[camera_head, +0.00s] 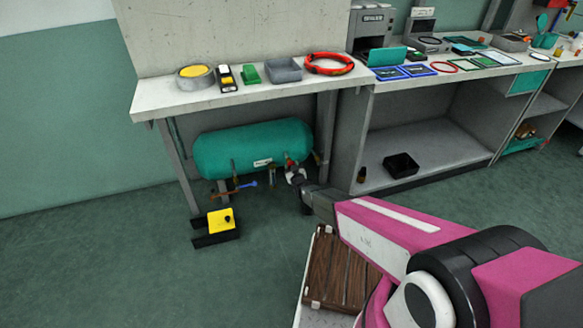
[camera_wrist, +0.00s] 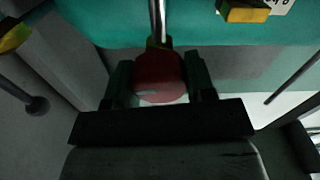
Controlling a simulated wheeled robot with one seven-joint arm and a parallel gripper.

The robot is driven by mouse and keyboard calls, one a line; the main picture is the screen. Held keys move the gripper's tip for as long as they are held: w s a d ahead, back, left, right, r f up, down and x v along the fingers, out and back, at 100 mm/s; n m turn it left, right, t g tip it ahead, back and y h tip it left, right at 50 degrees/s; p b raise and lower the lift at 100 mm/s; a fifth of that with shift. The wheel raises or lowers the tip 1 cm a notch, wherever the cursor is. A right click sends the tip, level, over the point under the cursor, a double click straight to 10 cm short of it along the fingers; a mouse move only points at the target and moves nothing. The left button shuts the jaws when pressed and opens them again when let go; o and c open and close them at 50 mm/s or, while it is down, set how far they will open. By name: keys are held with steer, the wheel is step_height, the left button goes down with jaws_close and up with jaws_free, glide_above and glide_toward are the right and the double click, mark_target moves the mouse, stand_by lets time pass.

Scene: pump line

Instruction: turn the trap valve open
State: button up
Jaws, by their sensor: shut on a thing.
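A teal tank (camera_head: 250,148) hangs under the bench, with small pipes and valves below it. My gripper (camera_head: 294,174) is at the tank's lower right, beside a small red part (camera_head: 289,161). In the wrist view, my gripper (camera_wrist: 160,85) is shut on a red rounded handle (camera_wrist: 160,78) at the end of a bright metal stem (camera_wrist: 158,22). No label shows on it; it appears to be the trap valve handle. The fingers lie on both sides of it and partly cover it. Its exact turn angle cannot be told.
A blue-handled valve (camera_head: 246,184) hangs left of my gripper. A yellow box (camera_head: 222,222) with a black knob stands on the floor below. The bench top (camera_head: 160,105) is above, and a grey shelf unit (camera_head: 430,156) stands close on the right.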

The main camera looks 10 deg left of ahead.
steer(key=n, duration=0.4)
steer(key=shift+n, duration=0.3)
steer(key=n, duration=0.3)
steer(key=shift+a+n, duration=0.1)
steer(key=shift+n, duration=0.2)
steer(key=n, duration=0.4)
steer(key=shift+f+n, duration=0.1)
steer(key=shift+n, duration=2)
steer(key=o, duration=0.9)
steer(key=shift+a, duration=0.1)
steer(key=shift+s, duration=0.1)
